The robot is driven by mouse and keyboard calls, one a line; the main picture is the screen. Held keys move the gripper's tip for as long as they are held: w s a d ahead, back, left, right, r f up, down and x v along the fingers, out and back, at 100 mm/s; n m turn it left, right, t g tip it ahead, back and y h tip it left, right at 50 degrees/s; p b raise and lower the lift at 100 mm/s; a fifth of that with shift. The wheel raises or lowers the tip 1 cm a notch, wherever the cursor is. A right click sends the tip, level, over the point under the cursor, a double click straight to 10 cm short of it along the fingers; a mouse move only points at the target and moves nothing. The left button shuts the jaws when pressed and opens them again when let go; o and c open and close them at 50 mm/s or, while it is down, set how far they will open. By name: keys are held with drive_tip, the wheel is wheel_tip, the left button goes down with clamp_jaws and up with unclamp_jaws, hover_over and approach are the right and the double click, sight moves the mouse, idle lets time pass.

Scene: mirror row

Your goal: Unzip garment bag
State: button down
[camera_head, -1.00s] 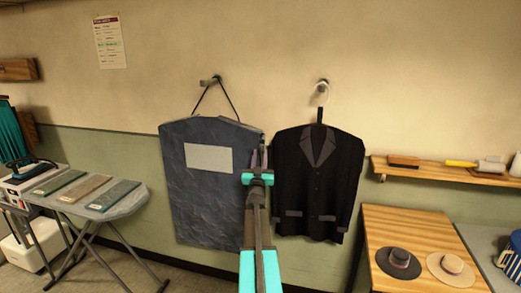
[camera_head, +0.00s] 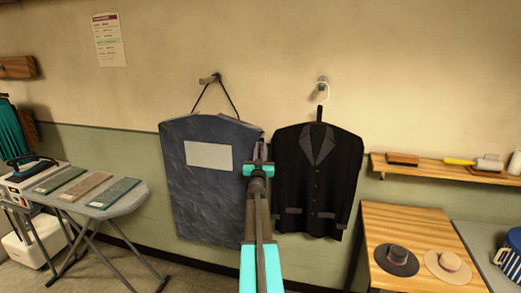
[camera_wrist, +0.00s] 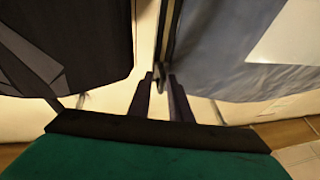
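The dark blue-grey garment bag (camera_head: 212,205) hangs by a cord from a wall hook, with a blank pale label (camera_head: 208,155) on its front. In the wrist view the bag (camera_wrist: 225,75) fills the right side, and a dark zip line (camera_wrist: 170,28) runs along its edge. A small dark zip pull (camera_wrist: 162,80) shows at the lower part of that line. My gripper (camera_head: 260,152) is at the bag's right edge. In the wrist view its two dark fingers (camera_wrist: 161,88) stand apart, with the pull between their tips; I see no clear grip on it.
A black jacket (camera_head: 335,180) hangs close on the right of the bag, beside my gripper. An ironing board (camera_head: 125,205) with folded cloths stands at left. At right are a wooden table (camera_head: 385,225) with hats and a wall shelf (camera_head: 440,173).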

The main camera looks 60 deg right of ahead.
drive_tip(key=shift+w, duration=0.2)
drive_tip(key=shift+a, duration=0.1)
drive_tip(key=shift+f+b, duration=1.15)
drive_tip(key=shift+f, duration=0.05)
wheel_tip(320, 180, down, 60)
drive_tip(key=b, duration=4.2)
drive_tip(key=shift+w+a+b, duration=0.15)
drive_tip(key=shift+w+b, duration=0.05)
drive_tip(key=shift+b, duration=0.1)
drive_tip(key=shift+f, duration=0.15)
drive_tip(key=c, duration=1.9)
unclamp_jaws()
drive_tip(key=shift+s, duration=0.1)
